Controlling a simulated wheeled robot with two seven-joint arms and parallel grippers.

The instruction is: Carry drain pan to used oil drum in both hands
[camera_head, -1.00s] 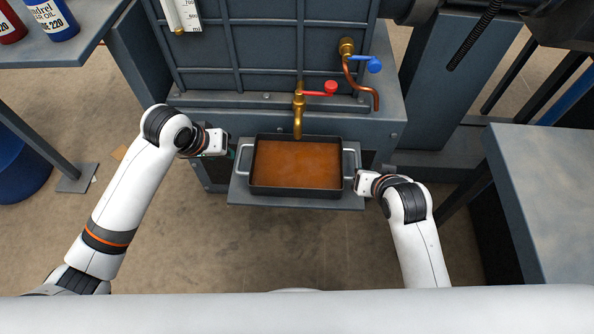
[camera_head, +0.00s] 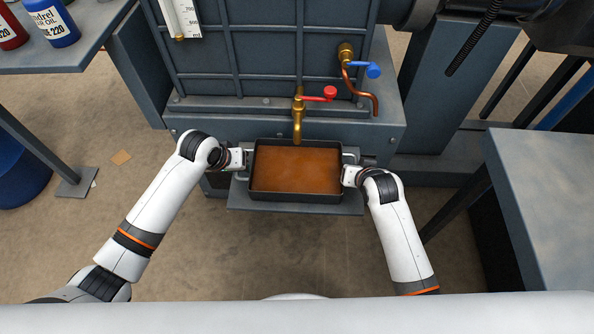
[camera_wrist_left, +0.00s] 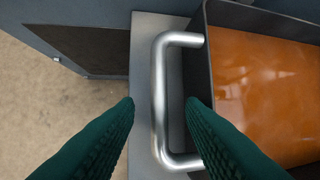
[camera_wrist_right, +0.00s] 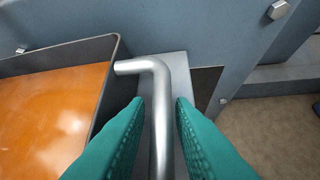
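The drain pan (camera_head: 296,196) is a dark rectangular tray full of brown-orange oil, resting on a grey shelf (camera_head: 290,209) under a brass tap. It has a silver bar handle at each end. In the left wrist view the left handle (camera_wrist_left: 158,100) lies between the two green fingertips of my left gripper (camera_wrist_left: 160,103), which is open around it. In the right wrist view the right handle (camera_wrist_right: 160,110) lies between the fingertips of my right gripper (camera_wrist_right: 160,102), also open, with gaps narrow on both sides. No used oil drum can be identified for certain; a blue drum (camera_head: 20,175) stands at the far left.
The brass tap with a red lever (camera_head: 318,97) hangs just over the pan's back edge. A copper pipe with a blue lever (camera_head: 373,70) is to its right. Tables stand at upper left (camera_head: 85,50) and right (camera_head: 555,190). The floor in front is clear.

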